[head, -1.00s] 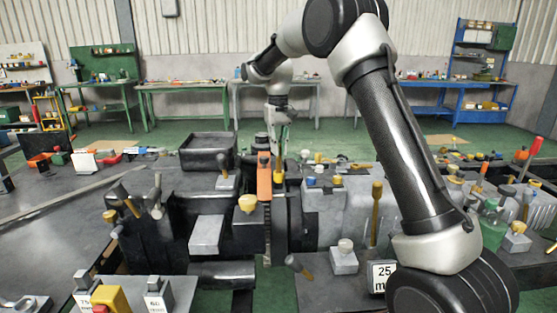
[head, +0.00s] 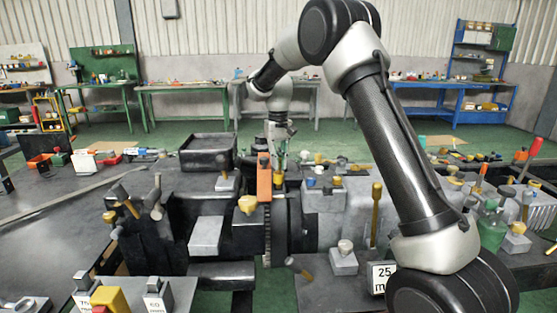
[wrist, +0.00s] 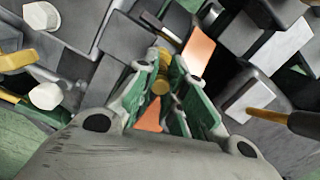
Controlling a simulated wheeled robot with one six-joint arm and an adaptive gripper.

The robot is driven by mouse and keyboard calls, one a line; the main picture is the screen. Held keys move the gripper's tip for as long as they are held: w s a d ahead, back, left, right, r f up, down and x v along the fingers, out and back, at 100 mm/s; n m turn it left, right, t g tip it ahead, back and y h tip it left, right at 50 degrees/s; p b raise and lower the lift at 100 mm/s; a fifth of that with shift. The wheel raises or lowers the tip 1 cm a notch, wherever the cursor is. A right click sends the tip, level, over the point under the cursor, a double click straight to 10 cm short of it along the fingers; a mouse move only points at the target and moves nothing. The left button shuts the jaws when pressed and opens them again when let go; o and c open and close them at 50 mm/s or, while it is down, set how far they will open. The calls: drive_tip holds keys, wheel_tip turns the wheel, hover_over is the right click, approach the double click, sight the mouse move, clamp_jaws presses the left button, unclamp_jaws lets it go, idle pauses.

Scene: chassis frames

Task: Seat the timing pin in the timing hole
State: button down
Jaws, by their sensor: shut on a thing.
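My gripper (head: 280,158) points down behind an orange block (head: 264,178) at the middle of the machine assembly. In the wrist view, my green-padded fingers (wrist: 163,92) are closed on the timing pin, whose round brass-coloured part (wrist: 160,80) shows between them. The pin's lower end is hard to make out. The orange block also shows in the wrist view (wrist: 198,50), beside the fingers. I cannot pick out the timing hole in either view, nor tell whether the pin touches anything.
A toothed dark wheel (head: 268,235) stands below the orange block. A black open tray (head: 207,153) lies to the left. Grey blocks with knobs and a yellow-handled post (head: 375,212) crowd the right, leaving little room around my gripper.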

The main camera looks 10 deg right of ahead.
drive_tip(key=c, duration=1.5)
unclamp_jaws()
drive_tip(key=r, duration=1.3)
drive_tip(key=shift+w+d+r, duration=0.1)
drive_tip(key=shift+w+r, duration=0.1)
drive_tip(key=shift+w, duration=0.15)
drive_tip(key=s+d+r+t, duration=0.1)
drive_tip(key=s+d+r, duration=0.2)
drive_tip(key=s, duration=0.4)
drive_tip(key=s+d+r+t, duration=0.1)
drive_tip(key=s+d+r, duration=0.1)
drive_tip(key=s+d, duration=0.35)
drive_tip(key=s+d+r+t, duration=0.1)
drive_tip(key=s+d+r, duration=0.15)
drive_tip(key=s, duration=0.65)
drive_tip(key=s+d+f, duration=0.1)
drive_tip(key=s+f, duration=0.1)
drive_tip(key=s, duration=0.4)
drive_tip(key=s+d+f+t, duration=0.1)
drive_tip(key=s+f, duration=0.2)
drive_tip(key=s, duration=0.4)
drive_tip(key=s+d+f+m+t, duration=0.1)
drive_tip(key=s+f, duration=0.2)
drive_tip(key=s, duration=0.4)
drive_tip(key=shift+s+d+f, duration=0.15)
drive_tip(key=shift+d, duration=0.2)
